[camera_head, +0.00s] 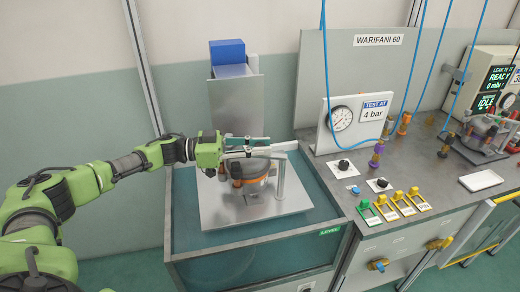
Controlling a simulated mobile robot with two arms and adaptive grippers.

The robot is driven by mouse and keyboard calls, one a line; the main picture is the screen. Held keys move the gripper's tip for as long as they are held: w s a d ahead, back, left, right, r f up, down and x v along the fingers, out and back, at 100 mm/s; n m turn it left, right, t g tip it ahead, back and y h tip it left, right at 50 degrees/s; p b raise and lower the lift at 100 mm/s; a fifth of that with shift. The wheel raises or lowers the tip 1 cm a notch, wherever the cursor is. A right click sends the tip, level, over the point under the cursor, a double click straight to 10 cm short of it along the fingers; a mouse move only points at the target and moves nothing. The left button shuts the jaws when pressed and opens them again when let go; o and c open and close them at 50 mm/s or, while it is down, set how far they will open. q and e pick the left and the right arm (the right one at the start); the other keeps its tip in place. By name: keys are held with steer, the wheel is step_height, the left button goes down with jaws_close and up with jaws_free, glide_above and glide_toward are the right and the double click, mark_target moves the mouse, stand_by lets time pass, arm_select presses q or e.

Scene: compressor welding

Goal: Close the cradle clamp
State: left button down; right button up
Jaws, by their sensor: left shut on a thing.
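The cradle clamp (281,172) shows in the head view as a pale post with a bar on top, over a grey metal plate (290,203) on a water tank. A dark round compressor with an orange band (256,186) sits on the plate, under the bar and partly hidden by it. My left gripper (246,147) comes in from the left at the height of the bar, above the compressor. It is shut on the clamp's bar. The fingertips are small and overlap the bar, so the exact contact is hard to see. My right gripper is out of view.
The teal tank (320,246) stands in front, marked LEVEL. A grey upright with a blue block (227,51) rises behind. At right is a bench with a gauge panel (357,124), knobs, coloured tags (396,204), a white tray (481,180) and hanging blue hoses.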

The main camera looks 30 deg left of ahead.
arm_select(q)
steer(key=shift+w+r+g, duration=0.1)
steer(key=shift+g, duration=0.2)
steer(key=c, duration=1.8)
jaws_free()
steer(key=v, duration=1.2)
steer(key=shift+w+f, duration=0.1)
steer(key=shift+f, duration=0.15)
